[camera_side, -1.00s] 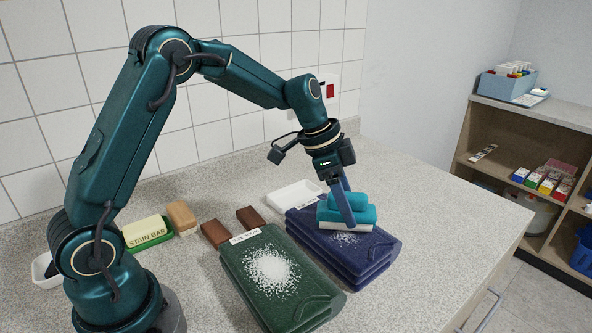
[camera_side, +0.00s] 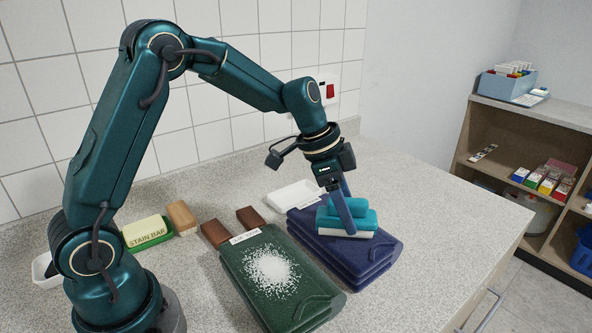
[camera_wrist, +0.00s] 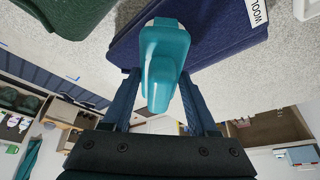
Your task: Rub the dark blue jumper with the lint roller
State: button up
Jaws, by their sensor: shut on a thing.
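The dark blue jumper (camera_side: 372,256) lies folded on the counter right of the green one, with a label reading WOOL in the wrist view. My gripper (camera_side: 347,214) is shut on a teal-handled tool (camera_side: 364,221), which looks more like a flat brush than a roller. The tool's pale underside rests on or just above the jumper's top. The wrist view shows the teal handle (camera_wrist: 164,55) between my fingers over the blue cloth (camera_wrist: 215,30). The tool hides the patch of cloth beneath it, and no white specks show on the visible part.
A folded green garment (camera_side: 300,292) with a large white powdery patch lies close on the left. A white tray (camera_side: 294,195), brown blocks (camera_side: 214,233) and a stain bar (camera_side: 148,231) sit behind. Open counter lies to the right; shelves (camera_side: 530,180) stand beyond.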

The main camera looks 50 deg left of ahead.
aim_at(369, 223)
jog(key=shift+s+a, duration=0.1)
jog(key=shift+a, duration=3.85)
jog(key=shift+d, duration=4.65)
jog(key=shift+d+r, duration=0.2)
jog(key=shift+d, duration=0.85)
jog(key=shift+a+r, duration=0.1)
jog(key=shift+r, duration=3.75)
